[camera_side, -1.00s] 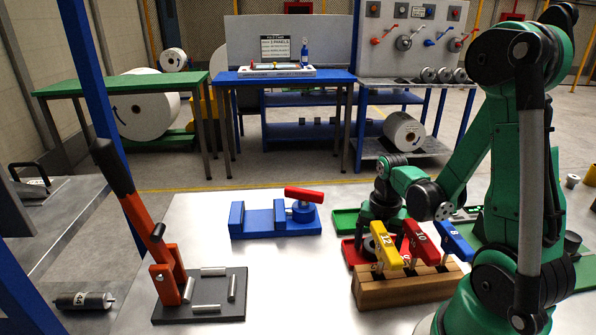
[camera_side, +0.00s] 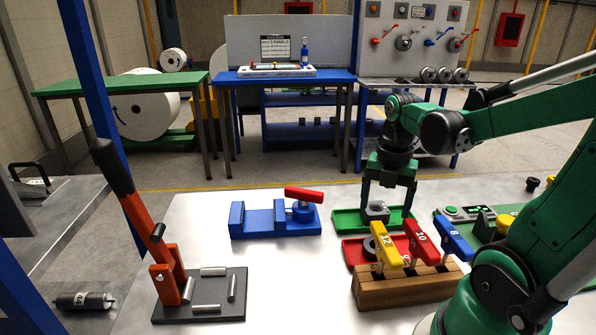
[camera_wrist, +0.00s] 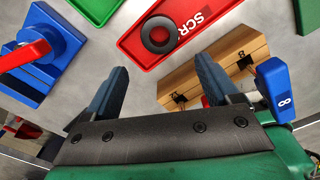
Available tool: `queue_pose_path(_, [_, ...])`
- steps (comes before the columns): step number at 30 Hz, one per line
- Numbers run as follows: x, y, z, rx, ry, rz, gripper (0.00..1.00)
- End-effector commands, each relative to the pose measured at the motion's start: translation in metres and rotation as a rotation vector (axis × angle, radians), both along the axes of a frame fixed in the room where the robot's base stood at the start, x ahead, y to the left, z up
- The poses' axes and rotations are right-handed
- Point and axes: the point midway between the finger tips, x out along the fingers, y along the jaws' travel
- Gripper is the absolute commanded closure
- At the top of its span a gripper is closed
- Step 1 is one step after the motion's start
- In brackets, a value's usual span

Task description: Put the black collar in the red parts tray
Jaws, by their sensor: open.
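The black collar (camera_wrist: 158,35), a dark ring, lies flat in the red tray (camera_wrist: 125,42), which has white letters starting "SCR". In the side view the collar (camera_side: 370,247) shows inside the red tray (camera_side: 348,252), partly behind the yellow and red handles. My gripper (camera_side: 387,208) is open and empty above the trays, apart from the collar. In the wrist view its two fingers (camera_wrist: 160,66) stand wide apart, with the collar beyond their tips.
A green tray (camera_side: 345,220) behind the red one holds a grey nut-like part (camera_side: 376,210). A wooden block (camera_side: 405,288) with yellow, red and blue handles stands in front. A blue vise (camera_side: 275,220) is at left, with clear table between it and the trays.

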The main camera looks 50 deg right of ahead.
Motion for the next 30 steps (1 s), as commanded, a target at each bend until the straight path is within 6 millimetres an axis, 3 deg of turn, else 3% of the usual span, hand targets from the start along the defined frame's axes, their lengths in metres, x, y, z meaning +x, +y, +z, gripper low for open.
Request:
queue_pose_path(9, [0.0,0.0,0.024,0.001,0.0,0.0,0.19])
queue_pose_path(30, [0.0,0.0,0.025,0.0,0.0,0.0,0.19])
